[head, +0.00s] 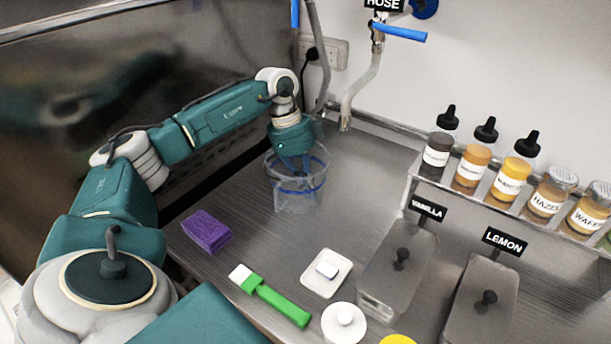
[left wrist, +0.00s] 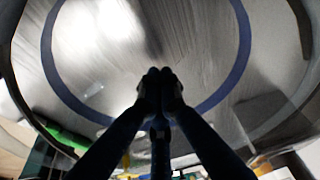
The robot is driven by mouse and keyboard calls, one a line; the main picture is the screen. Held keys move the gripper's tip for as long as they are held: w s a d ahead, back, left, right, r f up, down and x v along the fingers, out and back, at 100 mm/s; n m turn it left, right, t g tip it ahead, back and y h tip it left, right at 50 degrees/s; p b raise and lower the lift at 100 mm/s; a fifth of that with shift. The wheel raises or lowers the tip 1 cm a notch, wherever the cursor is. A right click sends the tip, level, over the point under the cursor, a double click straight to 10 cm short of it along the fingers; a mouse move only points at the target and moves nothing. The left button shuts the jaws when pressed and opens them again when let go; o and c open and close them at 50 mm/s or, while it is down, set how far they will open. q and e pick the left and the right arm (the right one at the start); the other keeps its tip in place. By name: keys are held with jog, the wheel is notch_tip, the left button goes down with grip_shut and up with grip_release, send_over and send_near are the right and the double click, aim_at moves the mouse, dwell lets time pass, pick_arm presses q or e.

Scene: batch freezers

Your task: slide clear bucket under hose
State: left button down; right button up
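The clear bucket (head: 297,196), with a blue band around it, stands upright on the metal counter near the left wall. My left gripper (head: 300,166) points down into the bucket's open top. In the left wrist view my left gripper (left wrist: 160,78) has its fingertips together with nothing seen between them. The bucket's clear wall and blue band (left wrist: 243,45) surround the fingers there. Whether the fingers touch the wall is unclear. The hose (head: 362,88) hangs from a blue-handled valve, its open end behind and to the right of the bucket. My right gripper is out of view.
Vanilla (head: 395,277) and lemon (head: 480,304) bins stand right, below a bottle shelf (head: 448,189). Counter between bucket and hose end looks clear.

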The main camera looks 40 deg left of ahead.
aim_at(321, 186)
pick_arm(q)
jog(key=shift+f, duration=0.15)
jog(key=shift+d, duration=0.15)
jog(key=d+p, duration=0.1)
jog(key=w+d, duration=0.1)
jog(key=d, duration=0.1)
jog(key=shift+p, duration=0.4)
jog(key=shift+d, duration=0.2)
jog(key=shift+a, duration=0.1)
